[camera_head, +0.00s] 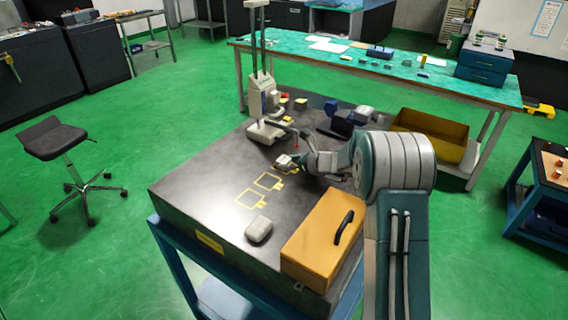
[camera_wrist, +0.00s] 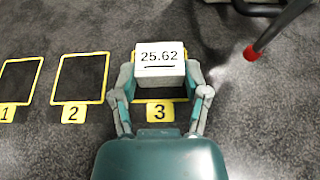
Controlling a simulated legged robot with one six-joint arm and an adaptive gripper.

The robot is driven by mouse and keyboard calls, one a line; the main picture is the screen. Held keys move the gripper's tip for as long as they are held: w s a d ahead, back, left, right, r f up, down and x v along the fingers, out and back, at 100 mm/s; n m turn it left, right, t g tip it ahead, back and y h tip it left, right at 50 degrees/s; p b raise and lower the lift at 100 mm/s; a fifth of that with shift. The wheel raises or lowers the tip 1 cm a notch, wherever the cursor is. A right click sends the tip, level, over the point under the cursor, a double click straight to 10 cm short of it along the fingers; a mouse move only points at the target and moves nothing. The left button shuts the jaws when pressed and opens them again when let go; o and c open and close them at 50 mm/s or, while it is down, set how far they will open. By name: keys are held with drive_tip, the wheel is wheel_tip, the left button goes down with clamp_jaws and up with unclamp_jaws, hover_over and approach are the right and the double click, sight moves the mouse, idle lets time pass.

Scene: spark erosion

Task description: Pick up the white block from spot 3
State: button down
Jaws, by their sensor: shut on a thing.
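The white block (camera_wrist: 160,72), marked "25.62", is between the fingers of my gripper (camera_wrist: 160,85) in the wrist view. The fingers touch its left and right sides. It is over the yellow-outlined spot 3 (camera_wrist: 160,111); I cannot tell whether it rests on the surface or is just above it. Spot 2 (camera_wrist: 80,80) and spot 1 (camera_wrist: 17,82) lie to the left and are empty. In the head view my gripper (camera_head: 288,163) is low over the dark table (camera_head: 185,190), with the block mostly hidden there.
An orange box with a black handle (camera_head: 322,238) and a grey rounded object (camera_head: 258,229) lie at the table's front. A tall measuring stand (camera_head: 265,100) is behind my gripper. A red-tipped rod (camera_wrist: 252,52) is right of the block. A yellow bin (camera_head: 430,135) is at the back right.

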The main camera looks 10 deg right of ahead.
sight(293, 130)
drive_tip(key=shift+r, duration=0.6)
drive_tip(key=w+r, duration=0.1)
drive_tip(key=r, duration=0.1)
drive_tip(key=w+d+r, duration=0.1)
drive_tip(key=r, duration=0.2)
drive_tip(key=w+d+r, duration=0.1)
drive_tip(key=w+r, duration=0.1)
drive_tip(key=shift+w+r, duration=0.1)
drive_tip(key=shift+r, duration=0.15)
drive_tip(key=w+d+r, duration=0.4)
drive_tip(key=w, duration=0.4)
drive_tip(key=shift+d, duration=0.25)
